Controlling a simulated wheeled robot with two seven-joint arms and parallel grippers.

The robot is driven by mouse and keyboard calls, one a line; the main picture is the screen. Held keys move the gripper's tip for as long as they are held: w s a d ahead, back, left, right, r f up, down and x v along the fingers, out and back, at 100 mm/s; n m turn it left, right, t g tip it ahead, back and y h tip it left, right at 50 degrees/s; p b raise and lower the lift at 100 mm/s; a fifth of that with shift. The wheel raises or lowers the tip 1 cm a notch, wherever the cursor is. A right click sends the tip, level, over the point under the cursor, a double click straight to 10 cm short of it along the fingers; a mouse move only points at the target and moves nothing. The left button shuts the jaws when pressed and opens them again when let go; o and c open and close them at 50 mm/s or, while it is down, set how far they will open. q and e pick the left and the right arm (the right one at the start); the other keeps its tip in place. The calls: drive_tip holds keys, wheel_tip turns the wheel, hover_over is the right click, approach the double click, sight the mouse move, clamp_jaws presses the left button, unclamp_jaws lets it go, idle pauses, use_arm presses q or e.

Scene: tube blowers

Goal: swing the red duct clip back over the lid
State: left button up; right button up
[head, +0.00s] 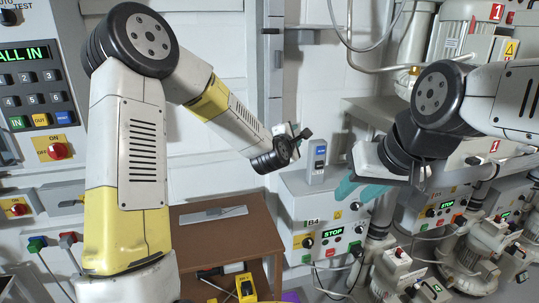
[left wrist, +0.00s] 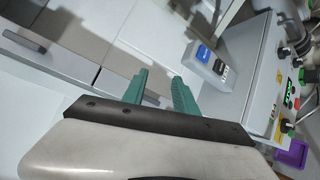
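I cannot pick out the red duct clip or its lid for certain in either view. My left gripper (head: 298,134) is at the end of the raised left arm, in front of the white wall; its fingers are mostly hidden in the head view. In the left wrist view its two green fingers (left wrist: 158,88) stand apart with nothing between them. My right gripper (head: 361,190) has teal fingers pointing down-left in front of the grey control box at the centre right. Its finger gap is not clear from this angle.
The grey control box (head: 297,226) carries a STOP display and a blue-topped switch box (head: 317,158). A brown table (head: 208,237) holds a flat metal piece, with a yellow tool (head: 245,287) below. Machines and pipes crowd the right. A keypad panel (head: 40,97) is at left.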

use_arm(q)
drive_tip(key=w+a+f+n+t+y, duration=0.15)
drive_tip(key=a+f+n+y, duration=0.35)
drive_tip(key=n, duration=0.5)
drive_tip(key=w+a+f+n+y, duration=0.2)
drive_tip(key=f+n+y, duration=0.45)
drive_tip(key=n, duration=0.45)
drive_tip(key=x, duration=0.7)
drive_tip(key=shift+h, duration=0.45)
drive_tip(key=shift+w+f, duration=0.15)
clamp_jaws()
